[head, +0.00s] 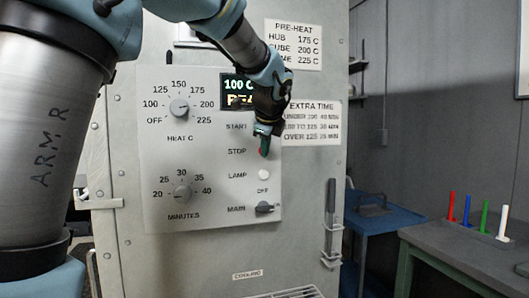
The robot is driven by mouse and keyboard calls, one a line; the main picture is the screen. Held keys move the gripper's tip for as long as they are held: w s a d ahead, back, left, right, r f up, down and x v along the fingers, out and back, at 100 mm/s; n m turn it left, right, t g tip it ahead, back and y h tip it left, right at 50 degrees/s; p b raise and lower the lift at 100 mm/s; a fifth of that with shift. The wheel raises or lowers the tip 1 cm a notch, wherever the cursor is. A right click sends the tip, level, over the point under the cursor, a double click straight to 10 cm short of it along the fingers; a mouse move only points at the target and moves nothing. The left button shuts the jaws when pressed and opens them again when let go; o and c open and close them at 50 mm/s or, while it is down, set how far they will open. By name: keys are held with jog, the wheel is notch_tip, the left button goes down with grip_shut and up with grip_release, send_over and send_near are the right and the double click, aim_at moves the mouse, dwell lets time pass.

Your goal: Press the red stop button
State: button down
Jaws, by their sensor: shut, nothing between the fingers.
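The red stop button (264,152) is on the control panel (215,205), to the right of the STOP label, and is mostly covered by my gripper. My gripper (264,135) is shut and empty, pointing down in front of the START and STOP rows. Its tip overlaps the red button in this view; I cannot tell whether it touches. The start button beside the START label is hidden behind the gripper. The display (236,90) shows 100 C and a second, partly covered word starting with REA.
The panel also bears a heat dial (179,107), a minutes dial (182,193), a pale lamp (264,174) and a main switch (265,207). A door handle (331,225) stands out at right. Beyond are a blue table (385,218) and a bench (450,245) with coloured pegs.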

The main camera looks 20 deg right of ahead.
jog(key=shift+s+a+b, duration=0.15)
jog(key=shift+s+b, duration=0.3)
jog(key=shift+s, duration=0.4)
jog(key=shift+s+a+b, duration=0.15)
jog(key=shift+s+b, duration=0.4)
jog(key=shift+s, duration=0.7)
jog(key=shift+s+a+b, duration=0.15)
jog(key=shift+s+b, duration=0.4)
jog(key=shift+s, duration=0.7)
